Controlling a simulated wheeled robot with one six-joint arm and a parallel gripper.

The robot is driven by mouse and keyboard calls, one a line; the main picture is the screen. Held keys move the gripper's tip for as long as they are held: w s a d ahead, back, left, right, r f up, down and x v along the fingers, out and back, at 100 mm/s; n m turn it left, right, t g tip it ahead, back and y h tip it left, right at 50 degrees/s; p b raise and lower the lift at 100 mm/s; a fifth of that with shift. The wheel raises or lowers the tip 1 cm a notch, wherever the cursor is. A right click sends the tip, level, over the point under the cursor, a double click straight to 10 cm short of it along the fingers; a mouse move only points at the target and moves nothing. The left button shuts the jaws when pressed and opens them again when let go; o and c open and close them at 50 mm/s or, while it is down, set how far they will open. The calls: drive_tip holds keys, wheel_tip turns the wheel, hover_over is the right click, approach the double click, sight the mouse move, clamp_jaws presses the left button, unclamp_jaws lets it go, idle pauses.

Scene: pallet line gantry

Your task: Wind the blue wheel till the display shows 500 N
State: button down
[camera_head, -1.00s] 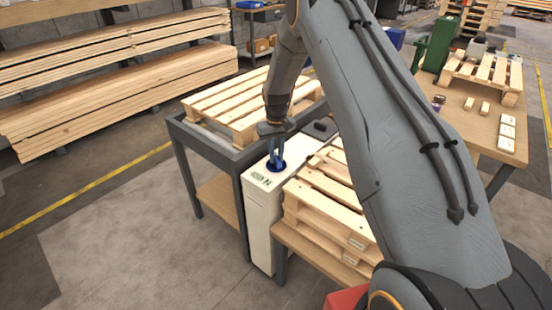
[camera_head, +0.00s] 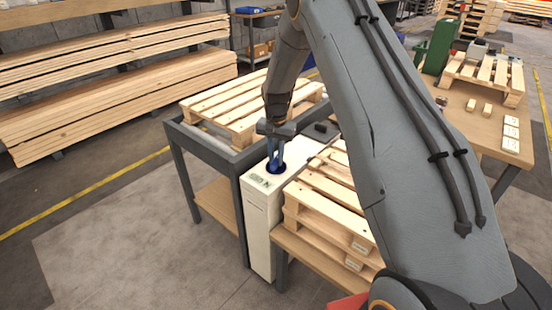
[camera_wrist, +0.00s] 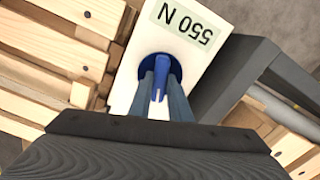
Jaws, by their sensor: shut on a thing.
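The blue wheel (camera_head: 276,168) is set in the top of a narrow white cabinet (camera_head: 259,225). In the wrist view the blue wheel (camera_wrist: 145,66) shows as a round disc with a raised grip bar. My gripper (camera_head: 275,153) points down over it, and in the wrist view my gripper (camera_wrist: 161,84) has its fingers shut on the bar, one on each side. The display (camera_wrist: 187,24) appears upside down in the wrist view and reads 550 N. In the head view the display (camera_head: 261,182) is too small to read surely.
Stacked pallets (camera_head: 327,205) stand close on the right of the cabinet. A grey-framed table (camera_head: 205,142) with a pallet (camera_head: 222,105) stands close on the left. Open floor (camera_head: 120,250) is at the front left.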

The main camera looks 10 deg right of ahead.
sight(276, 159)
idle(0.5)
drive_tip(key=c, duration=1.6)
unclamp_jaws()
drive_tip(key=shift+c, duration=0.2)
wheel_tip(276, 159, up, 8)
drive_tip(key=shift+f+b, duration=0.2)
drive_tip(key=shift+b, duration=0.55)
drive_tip(key=shift+r, duration=0.15)
